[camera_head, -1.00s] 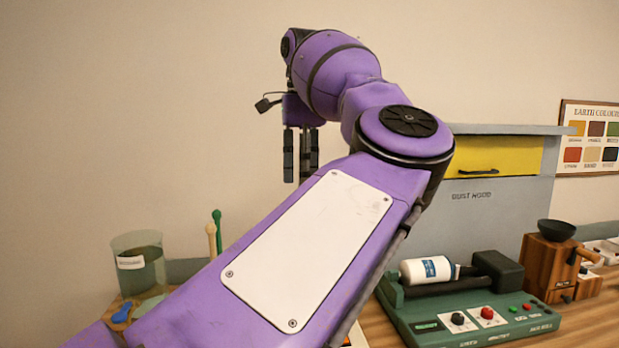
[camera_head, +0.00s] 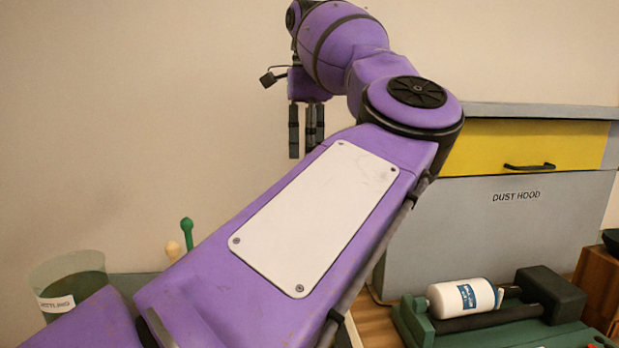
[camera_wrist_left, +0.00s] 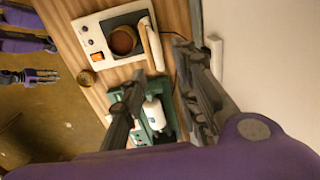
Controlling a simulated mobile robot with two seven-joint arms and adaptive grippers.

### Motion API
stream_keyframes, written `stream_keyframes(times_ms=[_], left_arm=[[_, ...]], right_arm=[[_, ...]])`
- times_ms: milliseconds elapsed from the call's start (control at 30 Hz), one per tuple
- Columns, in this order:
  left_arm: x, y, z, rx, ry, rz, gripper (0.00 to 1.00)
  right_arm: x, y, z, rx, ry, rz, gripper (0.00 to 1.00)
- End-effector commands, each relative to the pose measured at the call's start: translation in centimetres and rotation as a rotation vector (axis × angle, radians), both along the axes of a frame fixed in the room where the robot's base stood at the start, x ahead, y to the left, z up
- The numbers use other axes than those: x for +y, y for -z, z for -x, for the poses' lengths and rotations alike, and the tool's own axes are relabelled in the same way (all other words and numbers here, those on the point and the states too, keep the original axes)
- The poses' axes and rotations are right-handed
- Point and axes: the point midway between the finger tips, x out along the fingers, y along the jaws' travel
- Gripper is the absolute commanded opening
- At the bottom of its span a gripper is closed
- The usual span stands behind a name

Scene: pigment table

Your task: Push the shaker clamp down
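In the left wrist view, a white unit (camera_wrist_left: 88,41) with knobs has a dark platform carrying a brown round jar (camera_wrist_left: 123,41) and a cream bar (camera_wrist_left: 152,47) beside it. This may be the shaker and its clamp, but I cannot be sure. It does not show in the head view. My left gripper (camera_head: 306,130) hangs fingers-down, high before the wall. In the wrist view its fingers (camera_wrist_left: 160,72) are apart with nothing held between them, near the bar in the picture. My right gripper (camera_wrist_left: 42,77) shows small at the left edge; its opening is unclear.
A green roller machine (camera_head: 418,327) holds a white bottle (camera_head: 462,298). Behind it stands a grey dust hood (camera_head: 470,235) with a yellow front (camera_head: 525,146). A labelled beaker (camera_head: 68,285) stands at the left. A small round pot (camera_wrist_left: 88,80) sits by the table edge.

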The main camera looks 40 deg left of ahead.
Motion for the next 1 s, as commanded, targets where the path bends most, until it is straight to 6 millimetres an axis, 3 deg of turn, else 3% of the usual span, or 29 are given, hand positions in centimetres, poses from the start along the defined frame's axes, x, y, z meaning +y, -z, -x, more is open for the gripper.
stream_keyframes(times_ms=[167,433,600,933,1000], left_arm=[[0.0,1.2,0.0,0.001,-0.002,0.0,0.28],[0.2,5.4,-0.1,0.0,-0.002,0.0,0.28],[0.3,7.1,-0.2,-0.001,0.0,0.001,0.28],[0.4,7.8,-0.2,-0.001,0.0,0.0,0.28],[0.4,7.8,-0.2,-0.001,0.0,0.0,0.22]], right_arm=[[-0.1,0.0,0.0,0.001,0.001,0.001,0.4],[-0.6,0.4,1.4,0.026,0.001,0.009,0.4],[-0.5,0.1,1.1,0.021,-0.001,0.007,0.4],[-0.2,0.0,0.7,0.014,-0.002,0.004,0.4],[-0.2,-0.1,0.7,0.014,-0.001,0.002,0.4]])
